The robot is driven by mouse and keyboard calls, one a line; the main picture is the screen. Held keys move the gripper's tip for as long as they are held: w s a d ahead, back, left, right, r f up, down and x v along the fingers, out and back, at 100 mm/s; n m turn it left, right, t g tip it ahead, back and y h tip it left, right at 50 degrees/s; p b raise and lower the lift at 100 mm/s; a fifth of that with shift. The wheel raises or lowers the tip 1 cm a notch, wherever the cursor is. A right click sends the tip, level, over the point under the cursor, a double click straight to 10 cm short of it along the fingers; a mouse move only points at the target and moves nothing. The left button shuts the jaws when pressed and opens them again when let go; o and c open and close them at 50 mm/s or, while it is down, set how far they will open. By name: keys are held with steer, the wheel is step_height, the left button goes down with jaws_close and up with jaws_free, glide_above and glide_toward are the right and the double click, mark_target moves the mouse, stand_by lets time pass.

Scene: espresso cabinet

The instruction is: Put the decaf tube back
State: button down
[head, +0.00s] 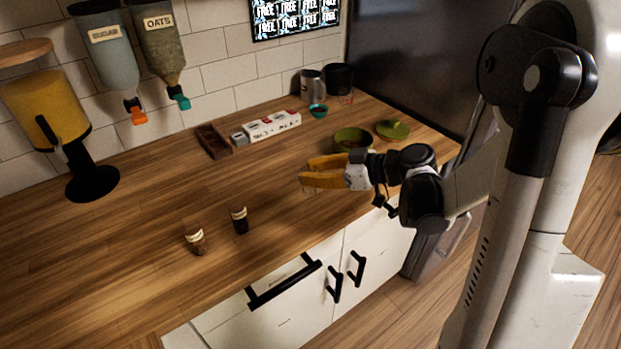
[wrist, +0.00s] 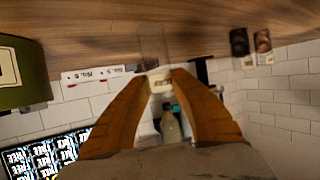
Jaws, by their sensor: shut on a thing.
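In the head view the held tube is barely visible. Two labelled tubes stand upright on the counter toward the front, a brown one (head: 196,241) and a darker one (head: 239,220). They also show dark at the upper right of the wrist view. I cannot read which is decaf.
A dark wooden tray (head: 214,141) lies near the wall, beside a small grey box (head: 239,138) and a white box (head: 272,125). The middle of the counter (head: 150,190) is clear.

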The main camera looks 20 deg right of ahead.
steer(key=shift+f, duration=0.15)
steer(key=shift+f, duration=0.15)
steer(key=c, duration=1.2)
jaws_free()
